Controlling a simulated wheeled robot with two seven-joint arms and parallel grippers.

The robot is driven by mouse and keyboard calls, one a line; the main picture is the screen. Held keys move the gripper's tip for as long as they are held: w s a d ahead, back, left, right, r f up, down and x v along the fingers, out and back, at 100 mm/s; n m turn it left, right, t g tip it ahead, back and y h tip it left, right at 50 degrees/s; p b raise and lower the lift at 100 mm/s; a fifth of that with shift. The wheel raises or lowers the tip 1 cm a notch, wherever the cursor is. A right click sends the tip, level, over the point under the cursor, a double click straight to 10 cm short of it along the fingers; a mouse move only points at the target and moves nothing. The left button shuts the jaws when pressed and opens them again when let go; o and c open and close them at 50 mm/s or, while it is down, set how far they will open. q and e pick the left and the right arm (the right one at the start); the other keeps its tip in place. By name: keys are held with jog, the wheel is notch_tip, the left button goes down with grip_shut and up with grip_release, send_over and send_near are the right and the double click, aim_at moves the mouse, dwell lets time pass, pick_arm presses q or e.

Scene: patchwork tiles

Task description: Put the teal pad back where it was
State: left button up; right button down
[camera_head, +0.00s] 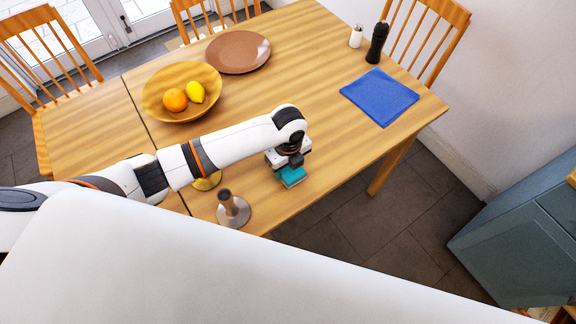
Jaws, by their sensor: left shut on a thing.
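The teal pad (292,177) is a small flat block near the front edge of the wooden table. My left gripper (288,166) is above it, pointing down, and is shut on it. The gripper hides the pad's upper part. I cannot tell whether the pad touches the table or is held just above it. My right gripper is not in view.
On the table (300,60) are a wooden bowl (155,103) with an orange and a lemon, a brown plate (238,52), a blue cloth (380,97), a dark mill (377,43), a white shaker (356,37) and a grey-based holder (233,210). The table's middle is clear.

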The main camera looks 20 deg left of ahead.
pick_arm(q)
jog(key=shift+f, duration=0.45)
jog(key=shift+f, duration=0.1)
jog(key=o, duration=0.9)
notch_tip(320, 180, up, 12)
jog(key=shift+r, duration=0.15)
